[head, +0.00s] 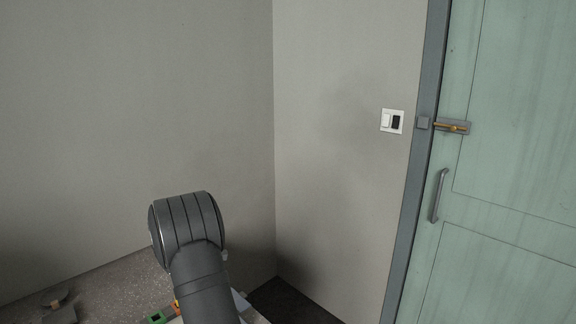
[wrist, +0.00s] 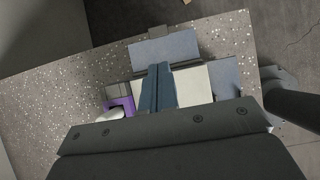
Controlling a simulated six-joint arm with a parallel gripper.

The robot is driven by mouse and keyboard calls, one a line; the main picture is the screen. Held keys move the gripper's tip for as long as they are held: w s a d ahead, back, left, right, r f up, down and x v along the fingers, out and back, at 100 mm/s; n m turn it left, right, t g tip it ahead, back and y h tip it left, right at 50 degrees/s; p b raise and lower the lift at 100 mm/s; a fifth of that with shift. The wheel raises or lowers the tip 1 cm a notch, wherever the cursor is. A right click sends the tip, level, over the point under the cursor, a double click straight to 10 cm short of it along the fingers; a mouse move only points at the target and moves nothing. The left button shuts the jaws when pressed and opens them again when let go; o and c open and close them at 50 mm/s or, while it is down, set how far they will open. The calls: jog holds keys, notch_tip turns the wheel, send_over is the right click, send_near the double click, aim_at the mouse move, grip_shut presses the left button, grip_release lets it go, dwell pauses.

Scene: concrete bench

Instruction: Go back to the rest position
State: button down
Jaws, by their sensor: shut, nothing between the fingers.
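My gripper (wrist: 160,70) shows in the wrist view, with its two blue-grey fingers closed against each other and nothing between them. It points down over the speckled concrete bench (wrist: 60,110), above some flat blue-grey and cream pieces. I cannot tell its exact height above them. In the head view only a dark part of my arm shows, at the bottom; the gripper itself is out of that picture.
A blue-grey panel (wrist: 168,48), a cream piece (wrist: 194,87) and a purple object (wrist: 124,102) lie beneath the gripper. A green object (head: 156,318) sits near my arm. Walls, a light switch (head: 391,121) and a green door (head: 510,150) with a handle (head: 438,196) stand beyond.

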jog(key=shift+s+a+f+t+h, duration=0.25)
jog(key=shift+s+a+t+h, duration=0.35)
jog(key=shift+t+h, duration=0.2)
